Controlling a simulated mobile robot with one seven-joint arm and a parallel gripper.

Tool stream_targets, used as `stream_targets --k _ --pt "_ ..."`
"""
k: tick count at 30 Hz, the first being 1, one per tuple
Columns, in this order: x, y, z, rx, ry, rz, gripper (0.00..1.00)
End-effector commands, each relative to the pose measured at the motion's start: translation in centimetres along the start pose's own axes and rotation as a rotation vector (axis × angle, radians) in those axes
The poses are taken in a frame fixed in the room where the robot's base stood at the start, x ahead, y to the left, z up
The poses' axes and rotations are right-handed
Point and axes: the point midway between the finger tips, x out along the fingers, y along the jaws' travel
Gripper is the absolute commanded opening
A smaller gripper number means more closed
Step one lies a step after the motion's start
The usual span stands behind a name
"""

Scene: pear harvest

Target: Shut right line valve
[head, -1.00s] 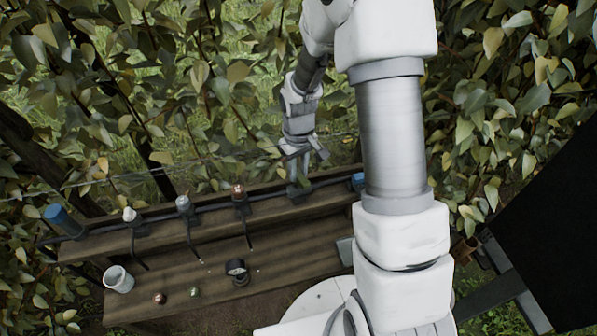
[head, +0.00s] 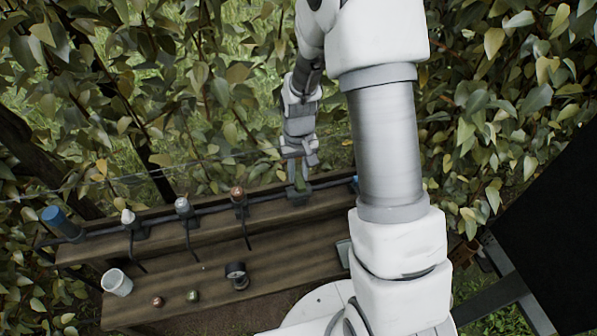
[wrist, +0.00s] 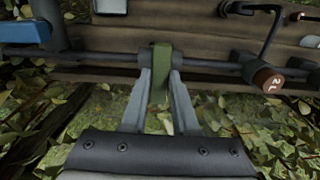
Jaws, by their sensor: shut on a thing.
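The valve at the right end of the row has a flat green handle (wrist: 159,88), which sits on a dark pipe fitting. In the wrist view my gripper (wrist: 160,76) has one finger on each side of the handle and is shut on it. The handle lies along the fingers, across the pipe (wrist: 215,64). In the head view my gripper (head: 298,178) points down at this valve, and its fingers partly hide the green handle.
A copper-capped fitting (head: 238,193) is the neighbour on the line, with two pale-capped ones further left. Blue cylinders (head: 60,220) sit near the line's ends. A white cup (head: 117,283), a black gauge (head: 236,271) and small knobs stand on the lower plank. Foliage crowds behind.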

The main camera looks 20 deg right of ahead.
Motion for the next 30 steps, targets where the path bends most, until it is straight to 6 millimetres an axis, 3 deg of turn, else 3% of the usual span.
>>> stream_targets --k 3,4,9,20,23,30 --pt "0.0 0.1 0.1 0.003 -0.002 0.0 0.0" --pt "0.0 0.1 0.1 0.003 -0.002 0.0 0.31" --pt "0.0 0.0 0.0 0.002 -0.001 0.0 0.57" --pt "-0.6 0.0 0.0 0.0 0.001 0.0 0.57" --pt "-2.0 0.0 -0.1 0.0 0.003 0.0 0.57" --pt "-7.7 0.0 -0.1 0.0 0.006 0.0 0.57"
